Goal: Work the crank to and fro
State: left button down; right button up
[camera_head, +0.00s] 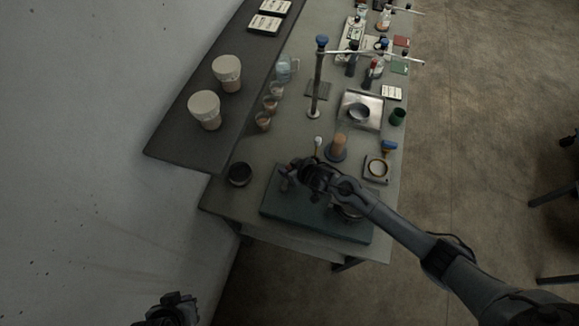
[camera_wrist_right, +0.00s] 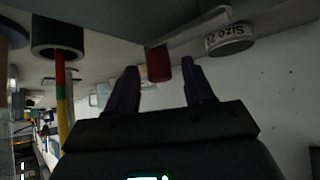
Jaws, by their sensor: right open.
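The crank shows in the right wrist view as a red grip (camera_wrist_right: 158,63) on a pale flat arm (camera_wrist_right: 190,35). My right gripper (camera_wrist_right: 160,75) is open, with the red grip between or just beyond its two fingertips; I cannot tell if either finger touches it. In the head view my right gripper (camera_head: 298,172) is over the left part of a dark green base plate (camera_head: 287,207) and hides most of the crank. My left gripper (camera_head: 172,306) is at the bottom left edge, away from the bench, and its jaws are unclear.
A dark round cup (camera_head: 239,174) stands left of the plate. A brown cylinder (camera_head: 338,146) and a square dish (camera_head: 376,168) stand behind it. A tall stand (camera_head: 317,80) rises farther back. A dark shelf (camera_head: 180,142) with two pale cups overhangs the bench at left.

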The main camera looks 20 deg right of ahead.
jog(key=shift+w+a+f, duration=0.1)
jog(key=shift+w+f, duration=0.2)
grip_shut()
